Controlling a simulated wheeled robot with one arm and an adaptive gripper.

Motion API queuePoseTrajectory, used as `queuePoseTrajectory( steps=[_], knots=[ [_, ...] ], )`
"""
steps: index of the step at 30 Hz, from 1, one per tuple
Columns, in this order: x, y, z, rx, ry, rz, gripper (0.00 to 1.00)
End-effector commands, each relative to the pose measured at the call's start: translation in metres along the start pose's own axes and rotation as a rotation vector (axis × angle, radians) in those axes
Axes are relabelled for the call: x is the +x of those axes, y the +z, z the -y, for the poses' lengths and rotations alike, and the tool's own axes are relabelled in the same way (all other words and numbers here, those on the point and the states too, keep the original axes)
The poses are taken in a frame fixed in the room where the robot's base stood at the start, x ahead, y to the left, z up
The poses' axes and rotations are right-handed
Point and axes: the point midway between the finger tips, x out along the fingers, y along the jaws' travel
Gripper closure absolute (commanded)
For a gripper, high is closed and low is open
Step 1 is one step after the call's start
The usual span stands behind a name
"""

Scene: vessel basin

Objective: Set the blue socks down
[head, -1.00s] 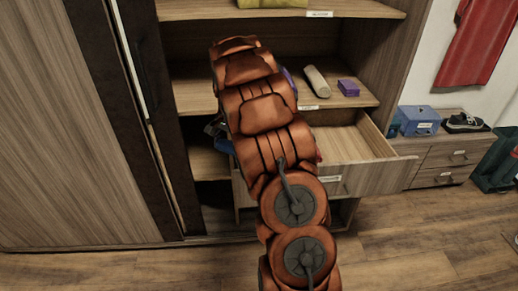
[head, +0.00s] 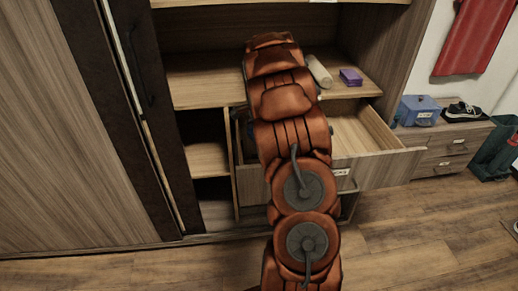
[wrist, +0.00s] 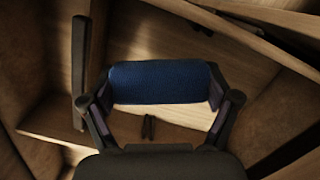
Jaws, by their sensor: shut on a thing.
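The blue socks (wrist: 160,82) are a rolled dark blue bundle in the wrist view. My gripper (wrist: 162,88) is shut on the bundle, one finger at each end. Light wood surfaces lie beyond the socks in the wrist view; whether the socks touch them I cannot tell. In the head view my arm reaches over the open drawer (head: 378,171) of the wardrobe and hides my gripper and most of the drawer's left part. The visible right part of the drawer is empty.
On the shelf (head: 205,85) above the drawer lie a beige roll (head: 319,72) and a small purple box (head: 350,77). A low cabinet at right carries a blue box (head: 417,110) and a dark shoe (head: 463,111). A green crate (head: 497,152) stands beside it.

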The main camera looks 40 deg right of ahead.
Motion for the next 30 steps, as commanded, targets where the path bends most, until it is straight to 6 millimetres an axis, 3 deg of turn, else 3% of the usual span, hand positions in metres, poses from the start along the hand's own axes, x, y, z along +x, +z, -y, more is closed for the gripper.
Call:
queuePoseTrajectory(
  steps=[15, 27, 28, 30],
  knots=[
    [0.057, -0.008, -0.001, 0.002, 0.003, 0.002, 0.38],
    [0.061, -0.009, -0.001, 0.003, 0.001, 0.002, 0.38],
    [0.061, -0.009, -0.001, 0.003, 0.0, 0.002, 0.09],
    [0.06, -0.009, -0.001, 0.003, 0.0, 0.002, 0.02]
  ],
)
